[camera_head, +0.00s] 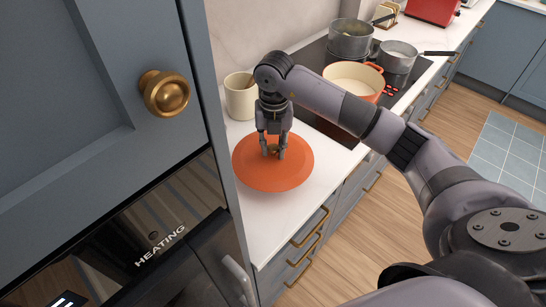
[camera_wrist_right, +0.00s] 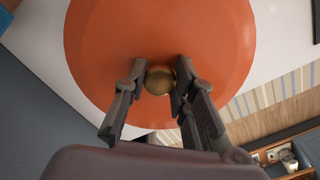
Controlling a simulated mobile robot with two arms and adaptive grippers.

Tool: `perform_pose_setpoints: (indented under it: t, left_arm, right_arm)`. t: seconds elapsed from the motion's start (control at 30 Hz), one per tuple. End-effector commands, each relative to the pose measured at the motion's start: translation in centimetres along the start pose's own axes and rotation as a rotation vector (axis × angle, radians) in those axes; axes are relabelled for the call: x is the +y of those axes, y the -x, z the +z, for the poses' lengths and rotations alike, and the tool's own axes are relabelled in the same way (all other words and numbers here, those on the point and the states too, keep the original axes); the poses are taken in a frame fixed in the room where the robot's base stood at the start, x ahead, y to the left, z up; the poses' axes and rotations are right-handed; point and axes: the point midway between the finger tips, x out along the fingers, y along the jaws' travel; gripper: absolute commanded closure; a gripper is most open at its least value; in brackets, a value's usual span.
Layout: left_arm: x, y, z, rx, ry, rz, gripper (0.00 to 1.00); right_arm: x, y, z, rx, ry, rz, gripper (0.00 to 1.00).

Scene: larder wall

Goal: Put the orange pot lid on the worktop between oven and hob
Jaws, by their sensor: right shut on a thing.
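The orange pot lid (camera_head: 257,177) is over the white worktop (camera_head: 234,130), between the oven (camera_head: 170,235) and the hob (camera_head: 317,60). I cannot tell whether it touches the worktop. My right gripper (camera_head: 273,154) comes down on it from above and is shut on its brass knob. In the right wrist view the lid (camera_wrist_right: 160,35) fills the top, with the knob (camera_wrist_right: 159,80) between the fingers of my right gripper (camera_wrist_right: 158,84). My left gripper is not in view.
A cream utensil crock (camera_head: 240,100) stands behind the lid, close to my right gripper. On the hob are an orange pot without a lid (camera_head: 368,85) and two grey pans (camera_head: 350,40). A blue cabinet door with a brass knob (camera_head: 164,93) is near on the left.

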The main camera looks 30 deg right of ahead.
Motion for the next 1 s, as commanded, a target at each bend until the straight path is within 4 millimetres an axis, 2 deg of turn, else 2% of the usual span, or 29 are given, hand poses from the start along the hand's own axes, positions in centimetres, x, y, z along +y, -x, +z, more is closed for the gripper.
perform_pose_setpoints:
  t: [0.23, 0.5, 0.87, 0.9, 1.0]
  left_arm:
    - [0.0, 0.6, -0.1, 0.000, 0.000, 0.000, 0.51]
    - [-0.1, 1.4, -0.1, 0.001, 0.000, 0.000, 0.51]
    - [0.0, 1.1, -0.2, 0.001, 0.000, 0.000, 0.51]
    - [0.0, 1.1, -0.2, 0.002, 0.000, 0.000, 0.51]
    - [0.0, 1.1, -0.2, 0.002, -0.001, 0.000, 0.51]
  right_arm:
    - [0.0, -2.0, 0.0, 0.000, 0.000, 0.001, 1.00]
    - [0.0, -5.3, -0.1, -0.001, 0.001, 0.001, 1.00]
    - [0.0, -5.8, 0.0, -0.003, 0.001, 0.002, 1.00]
    - [0.0, -5.9, -0.1, -0.001, 0.001, 0.001, 0.74]
    - [0.0, -5.8, -0.1, -0.001, 0.001, 0.000, 0.68]
